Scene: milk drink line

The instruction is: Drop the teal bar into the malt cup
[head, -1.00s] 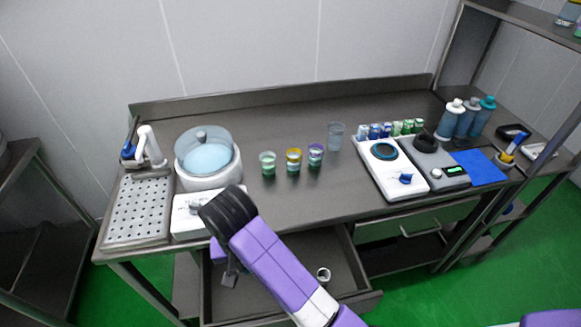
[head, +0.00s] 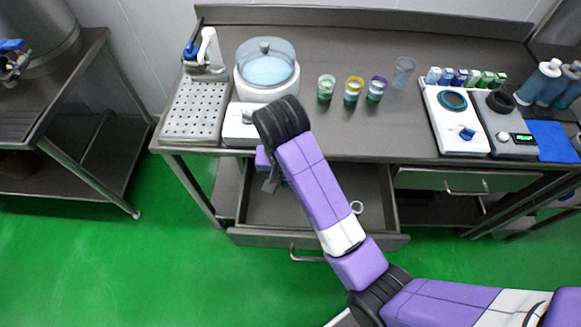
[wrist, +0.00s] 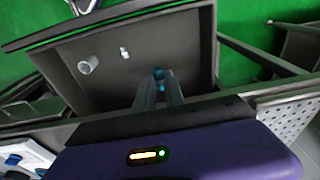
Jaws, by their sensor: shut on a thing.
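In the wrist view my gripper (wrist: 159,88) is shut on the small teal bar (wrist: 159,74), held at the fingertips above the open drawer (wrist: 190,50). In the head view my gripper (head: 270,182) points down over the left part of the drawer; the bar is too small to make out there. On the table stand a green-rimmed cup (head: 326,88), a yellow-rimmed cup (head: 353,91), a purple-rimmed cup (head: 376,89) and a clear empty-looking cup (head: 403,72). I cannot read which is the malt cup.
The drawer holds a white cup-like piece (wrist: 88,65) and a small white piece (wrist: 125,53). A lidded round machine (head: 266,70) and a perforated tray (head: 193,110) stand left of the cups. Hotplate (head: 456,118), scale (head: 512,125) and small bottles stand right.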

